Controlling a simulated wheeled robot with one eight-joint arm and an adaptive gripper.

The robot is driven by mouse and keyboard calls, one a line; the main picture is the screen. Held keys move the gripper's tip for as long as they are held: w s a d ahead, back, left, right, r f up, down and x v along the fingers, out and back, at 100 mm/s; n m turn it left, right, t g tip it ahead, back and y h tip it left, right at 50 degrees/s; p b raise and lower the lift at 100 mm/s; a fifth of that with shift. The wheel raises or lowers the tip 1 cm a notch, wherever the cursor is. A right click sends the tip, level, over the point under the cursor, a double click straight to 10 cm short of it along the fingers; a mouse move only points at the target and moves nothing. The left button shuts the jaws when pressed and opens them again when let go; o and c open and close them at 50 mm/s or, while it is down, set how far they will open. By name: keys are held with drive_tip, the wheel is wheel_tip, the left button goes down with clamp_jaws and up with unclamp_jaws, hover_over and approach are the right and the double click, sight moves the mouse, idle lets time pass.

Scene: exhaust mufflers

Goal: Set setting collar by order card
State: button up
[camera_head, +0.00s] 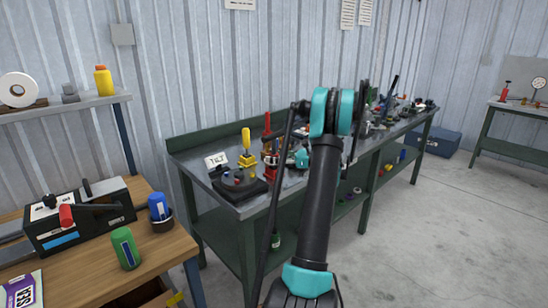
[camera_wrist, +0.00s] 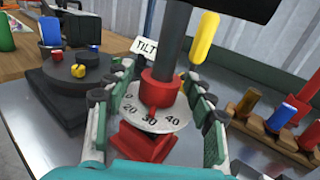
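In the wrist view, a red collar (camera_wrist: 160,92) sits around a dark upright post (camera_wrist: 176,45), above a pale round scale plate (camera_wrist: 140,120) marked 0, 20, 30 and 40. The collar's lower front faces roughly the 30 mark; its exact pointing is hard to read. A red block base (camera_wrist: 145,143) lies beneath. My gripper (camera_wrist: 160,78) has its green-padded fingers on both sides of the collar, apart, with gaps visible. A white card reading TILT (camera_wrist: 146,46) stands behind; it also shows in the head view (camera_head: 217,160). My arm hides much of the collar's surroundings in the head view.
A black round fixture (camera_wrist: 70,80) with red and yellow knobs stands left of the collar. A yellow-handled tool (camera_wrist: 205,38) rises close behind right. A wooden rack (camera_wrist: 270,130) with coloured pegs stands right. The bare metal benchtop (camera_wrist: 50,150) is clear at front left.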

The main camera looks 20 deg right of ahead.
drive_tip(key=v, duration=1.2)
idle(0.5)
